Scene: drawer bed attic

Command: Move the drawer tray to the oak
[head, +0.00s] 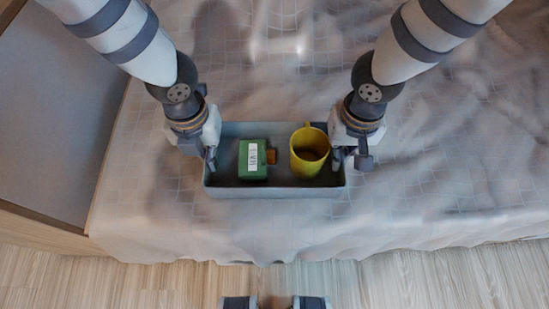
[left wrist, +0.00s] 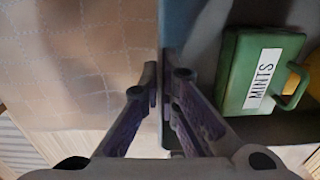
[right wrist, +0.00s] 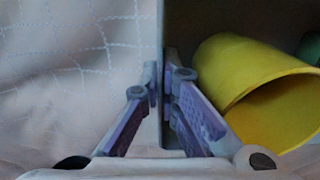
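The grey drawer tray (head: 275,191) is over the bed near its front edge, level as far as I see. It holds a green box marked MINTS (head: 253,160) and a yellow mug (head: 309,152). My left gripper (head: 210,160) is at the tray's left end, its fingers closed on either side of the end wall (left wrist: 163,110). My right gripper (head: 345,158) is likewise closed on the right end wall (right wrist: 161,70). Whether the tray touches the bed I cannot tell. Light wood planks (head: 400,283) lie along the front; no surface is labelled oak.
The quilted bed cover (head: 450,170) spreads around the tray, with open room to the right. A grey panel with a wooden edge (head: 40,228) stands at the left. Two dark parts at the bottom centre seem to be mine.

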